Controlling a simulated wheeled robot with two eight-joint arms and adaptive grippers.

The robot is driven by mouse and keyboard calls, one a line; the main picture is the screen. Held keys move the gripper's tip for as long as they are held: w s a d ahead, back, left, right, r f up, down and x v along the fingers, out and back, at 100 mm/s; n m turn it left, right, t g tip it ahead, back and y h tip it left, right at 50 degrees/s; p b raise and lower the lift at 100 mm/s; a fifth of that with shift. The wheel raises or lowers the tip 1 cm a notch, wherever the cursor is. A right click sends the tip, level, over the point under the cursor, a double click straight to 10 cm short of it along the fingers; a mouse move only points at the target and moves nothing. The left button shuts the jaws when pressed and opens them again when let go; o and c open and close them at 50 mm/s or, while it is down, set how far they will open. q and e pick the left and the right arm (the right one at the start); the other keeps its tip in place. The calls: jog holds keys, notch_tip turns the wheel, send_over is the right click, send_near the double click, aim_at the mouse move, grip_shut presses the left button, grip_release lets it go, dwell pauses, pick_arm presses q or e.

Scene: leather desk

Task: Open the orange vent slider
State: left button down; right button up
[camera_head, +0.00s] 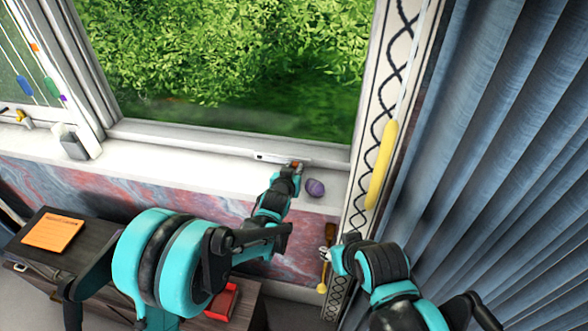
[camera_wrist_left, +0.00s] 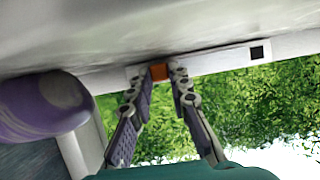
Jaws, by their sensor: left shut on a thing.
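The orange vent slider (camera_head: 297,163) sits at the right end of a white vent strip (camera_head: 268,157) on the lower window frame. In the left wrist view the orange slider (camera_wrist_left: 159,72) lies between the fingertips of my left gripper (camera_wrist_left: 160,78), with the strip running off to the right to a dark square. My left gripper (camera_head: 293,168) is shut on the slider and hides part of it in the head view. My right gripper (camera_head: 329,257) is low at the right, away from the window frame; its fingers are too small to read.
A purple object (camera_head: 315,187) stands on the white sill, just right of my left gripper. A patterned strip with a yellow handle (camera_head: 382,165) and a blue curtain (camera_head: 480,150) are on the right. An orange notepad (camera_head: 53,232) lies on the dark desk at left.

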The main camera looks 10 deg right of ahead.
pick_arm(q)
jog(key=c, duration=1.7)
grip_release()
jog(key=shift+w+a, duration=0.1)
jog(key=shift+a, duration=0.25)
jog(key=o, duration=0.3)
jog(key=shift+d, duration=0.3)
jog(key=shift+s+a, duration=0.2)
jog(key=v, duration=1.1)
jog(key=shift+s+r, duration=0.15)
jog(key=shift+s, duration=0.15)
pick_arm(e)
jog(key=shift+a, duration=0.1)
